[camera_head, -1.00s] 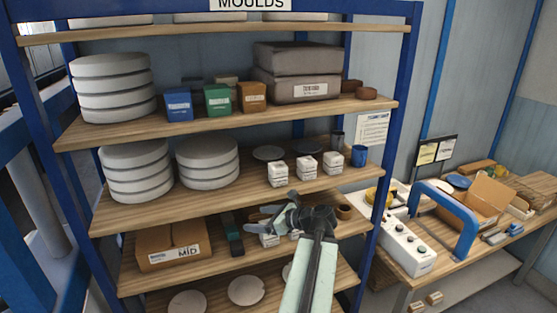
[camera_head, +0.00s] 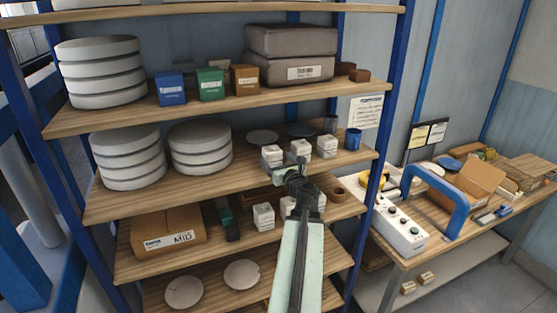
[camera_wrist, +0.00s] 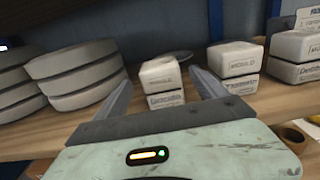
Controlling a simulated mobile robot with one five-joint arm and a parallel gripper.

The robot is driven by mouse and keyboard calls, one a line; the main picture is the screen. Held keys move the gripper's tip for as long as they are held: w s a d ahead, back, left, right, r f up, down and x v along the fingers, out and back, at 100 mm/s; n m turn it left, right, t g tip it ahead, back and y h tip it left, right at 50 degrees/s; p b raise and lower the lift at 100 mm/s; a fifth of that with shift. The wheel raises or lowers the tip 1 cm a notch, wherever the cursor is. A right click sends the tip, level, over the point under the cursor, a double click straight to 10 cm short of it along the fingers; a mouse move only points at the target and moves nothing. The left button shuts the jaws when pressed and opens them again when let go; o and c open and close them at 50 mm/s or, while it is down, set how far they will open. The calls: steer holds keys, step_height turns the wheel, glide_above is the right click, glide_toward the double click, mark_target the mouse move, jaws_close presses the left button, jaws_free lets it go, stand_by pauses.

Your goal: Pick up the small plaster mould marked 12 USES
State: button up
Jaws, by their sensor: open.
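Small white plaster moulds stand on the middle shelf: a left one (camera_head: 272,154), a middle one (camera_head: 300,149) and a right one (camera_head: 326,147). Their fine print is too small to read in the head view, so I cannot tell which is marked 12 USES. My gripper (camera_head: 280,166) is at the front of this shelf, near the left mould. In the wrist view my gripper (camera_wrist: 161,78) is open, with a mould (camera_wrist: 160,76) showing between and beyond its fingers.
Thick stacked round discs (camera_head: 127,158) stand left on the same shelf, with more discs (camera_head: 200,150) beside them. A blue cup (camera_head: 353,139) is at right. The shelf below holds more white blocks (camera_head: 263,216) and a cardboard box (camera_head: 167,232). The blue post (camera_head: 377,180) bounds the right side.

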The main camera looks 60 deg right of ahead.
mark_target(275, 157)
steer(key=shift+d, duration=0.1)
steer(key=shift+w+d, duration=0.2)
steer(key=shift+d, duration=0.05)
steer(key=shift+x, duration=1.4)
steer(key=x, duration=0.4)
steer(key=shift+w+d+f, duration=0.15)
steer(key=shift+w+d, duration=0.05)
steer(key=shift+w, duration=0.1)
steer(key=shift+s+a, duration=0.1)
steer(key=shift+s, duration=0.05)
steer(key=shift+c, duration=0.3)
jaws_close()
steer(key=shift+r, duration=0.2)
